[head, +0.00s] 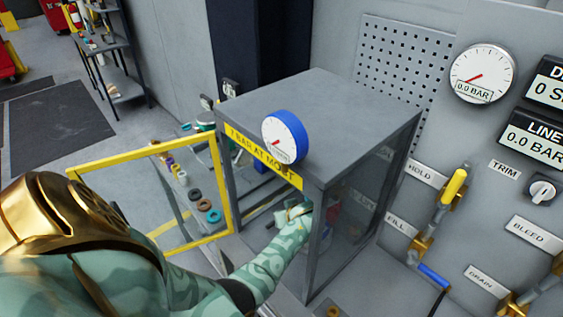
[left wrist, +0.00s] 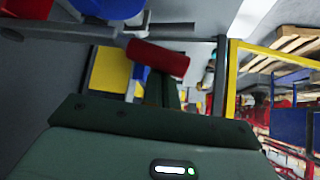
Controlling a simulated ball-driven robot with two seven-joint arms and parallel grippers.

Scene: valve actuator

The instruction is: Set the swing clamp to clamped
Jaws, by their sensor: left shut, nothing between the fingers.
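My left arm reaches through the front opening, and my left gripper (head: 300,212) is just inside, shut and empty, partly hidden by the corner post. In the left wrist view a thick red grip (left wrist: 158,58) lies tilted right ahead of my gripper (left wrist: 165,92); contact cannot be told. It may be the swing clamp's handle, but its position is unclear. My right gripper is not in view.
A blue-rimmed gauge (head: 284,137) sits on the cabinet's front top edge. Coloured rings (head: 203,205) lie behind the open door. To the right, the wall panel carries a yellow-handled valve (head: 453,187), a blue handle (head: 434,275) and a large gauge (head: 482,73).

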